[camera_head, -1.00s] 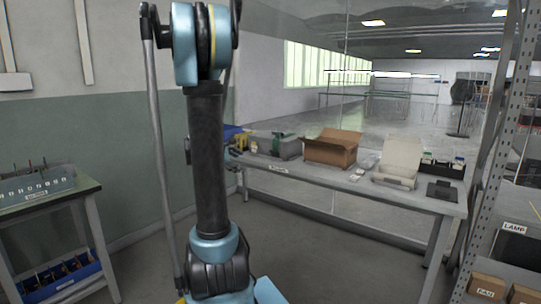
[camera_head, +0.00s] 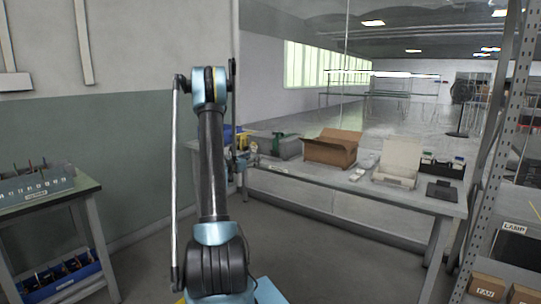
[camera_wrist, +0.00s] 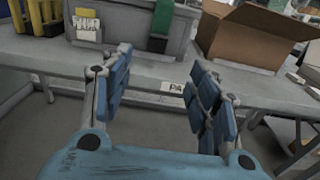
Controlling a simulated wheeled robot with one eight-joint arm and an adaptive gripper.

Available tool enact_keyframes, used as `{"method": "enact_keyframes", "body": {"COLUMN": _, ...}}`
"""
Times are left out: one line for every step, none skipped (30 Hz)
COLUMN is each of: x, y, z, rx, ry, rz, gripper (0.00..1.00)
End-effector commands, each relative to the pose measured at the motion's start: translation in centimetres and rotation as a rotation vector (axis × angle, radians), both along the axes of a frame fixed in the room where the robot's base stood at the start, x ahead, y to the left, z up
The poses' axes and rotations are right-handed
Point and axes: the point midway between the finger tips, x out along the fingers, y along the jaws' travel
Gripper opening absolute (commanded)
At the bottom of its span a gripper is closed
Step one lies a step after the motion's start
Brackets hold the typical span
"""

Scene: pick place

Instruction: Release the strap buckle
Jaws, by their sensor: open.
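No buckle can be made out for certain. A grey box (camera_wrist: 130,22) stands on the bench at the top of the wrist view, with an upright green piece (camera_wrist: 161,22) against its front. A yellow holder with white labelled cards (camera_wrist: 88,24) is left of the green piece. My gripper (camera_wrist: 160,82) is open and empty, its blue-padded fingers wide apart, in front of the bench's front edge and short of the box. In the head view my gripper is small and partly hidden by my arm.
The bench (camera_head: 300,177) carries an open cardboard box (camera_head: 333,148) right of the grey box, then an open white box (camera_head: 398,158) and a flat black item (camera_head: 442,191). Yellow and blue items stand left. A metal shelf rack (camera_head: 497,160) is at right.

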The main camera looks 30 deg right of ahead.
Motion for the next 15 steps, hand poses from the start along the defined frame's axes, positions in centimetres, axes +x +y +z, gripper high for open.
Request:
{"method": "enact_keyframes", "body": {"x": 0.2, "y": -0.2, "z": -0.2, "rx": -0.013, "ry": 0.012, "rz": 0.001, "gripper": 0.55}}
{"method": "enact_keyframes", "body": {"x": 0.3, "y": -0.3, "z": -0.3, "rx": -0.018, "ry": 0.017, "rz": 0.002, "gripper": 0.55}}
{"method": "enact_keyframes", "body": {"x": 0.4, "y": -0.5, "z": -0.4, "rx": -0.023, "ry": 0.022, "rz": 0.003, "gripper": 0.55}}
{"method": "enact_keyframes", "body": {"x": 0.4, "y": -0.6, "z": -0.4, "rx": -0.025, "ry": 0.024, "rz": 0.003, "gripper": 0.55}}
{"method": "enact_keyframes", "body": {"x": 0.5, "y": -0.8, "z": -0.4, "rx": -0.027, "ry": 0.025, "rz": 0.003, "gripper": 0.55}}
{"method": "enact_keyframes", "body": {"x": 0.6, "y": -1.1, "z": -0.4, "rx": -0.027, "ry": 0.026, "rz": 0.002, "gripper": 0.55}}
{"method": "enact_keyframes", "body": {"x": 0.7, "y": -1.4, "z": -0.4, "rx": -0.027, "ry": 0.026, "rz": 0.001, "gripper": 0.55}}
{"method": "enact_keyframes", "body": {"x": 0.8, "y": -1.7, "z": -0.4, "rx": -0.026, "ry": 0.025, "rz": 0.001, "gripper": 0.55}}
{"method": "enact_keyframes", "body": {"x": 1.0, "y": -2.2, "z": -0.4, "rx": -0.026, "ry": 0.025, "rz": 0.000, "gripper": 0.55}}
{"method": "enact_keyframes", "body": {"x": 1.2, "y": -2.7, "z": -0.4, "rx": -0.026, "ry": 0.025, "rz": 0.000, "gripper": 0.55}}
{"method": "enact_keyframes", "body": {"x": 1.4, "y": -3.1, "z": -0.4, "rx": -0.026, "ry": 0.025, "rz": 0.001, "gripper": 0.55}}
{"method": "enact_keyframes", "body": {"x": 1.7, "y": -3.7, "z": -0.4, "rx": -0.025, "ry": 0.024, "rz": 0.001, "gripper": 0.55}}
{"method": "enact_keyframes", "body": {"x": 1.9, "y": -4.3, "z": -0.4, "rx": -0.025, "ry": 0.024, "rz": 0.000, "gripper": 0.55}}
{"method": "enact_keyframes", "body": {"x": 2.0, "y": -4.8, "z": -0.4, "rx": -0.025, "ry": 0.024, "rz": 0.000, "gripper": 0.55}}
{"method": "enact_keyframes", "body": {"x": 2.3, "y": -5.4, "z": -0.4, "rx": -0.025, "ry": 0.024, "rz": 0.000, "gripper": 0.55}}
